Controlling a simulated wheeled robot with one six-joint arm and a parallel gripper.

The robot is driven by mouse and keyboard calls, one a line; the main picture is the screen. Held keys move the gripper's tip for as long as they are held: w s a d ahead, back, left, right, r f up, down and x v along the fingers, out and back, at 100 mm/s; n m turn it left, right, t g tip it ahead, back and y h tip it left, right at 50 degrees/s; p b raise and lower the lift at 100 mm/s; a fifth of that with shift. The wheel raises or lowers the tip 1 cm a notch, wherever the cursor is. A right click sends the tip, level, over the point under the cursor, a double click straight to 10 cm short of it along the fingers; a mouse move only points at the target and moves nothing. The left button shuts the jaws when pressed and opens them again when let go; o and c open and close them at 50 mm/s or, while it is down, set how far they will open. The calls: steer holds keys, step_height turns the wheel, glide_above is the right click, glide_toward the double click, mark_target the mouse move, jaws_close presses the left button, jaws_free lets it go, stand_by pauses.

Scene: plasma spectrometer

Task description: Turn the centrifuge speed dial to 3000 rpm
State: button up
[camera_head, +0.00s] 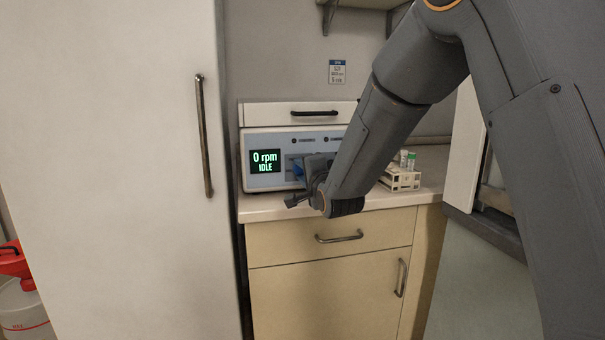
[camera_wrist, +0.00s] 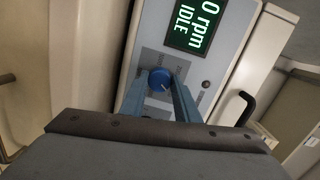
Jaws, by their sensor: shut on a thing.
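The centrifuge (camera_head: 270,188) stands on the counter, with a light front panel and a closed lid with a dark handle. Its screen (camera_head: 265,161) reads "0 rpm IDLE", and the screen also shows rotated in the wrist view (camera_wrist: 192,22). The blue speed dial (camera_wrist: 160,79) sits on the panel, with a pale pointer mark on its face. My gripper (camera_wrist: 161,88) is shut on the dial, its two blue fingers on either side of it. In the head view my gripper (camera_head: 300,171) is at the panel and my arm hides most of the dial.
A rack with tubes (camera_head: 402,178) stands on the counter right of the centrifuge. A tall white cabinet (camera_head: 110,170) with a long handle rises close on the left. Drawers (camera_head: 330,237) are below the counter. A red-topped container (camera_head: 20,290) is on the far left.

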stand_by(0.3)
steer(key=o, duration=1)
steer(key=shift+d, duration=0.1)
steer(key=shift+o, duration=0.2)
steer(key=v, duration=0.7)
steer(key=shift+s, duration=0.35)
steer(key=shift+d, duration=0.15)
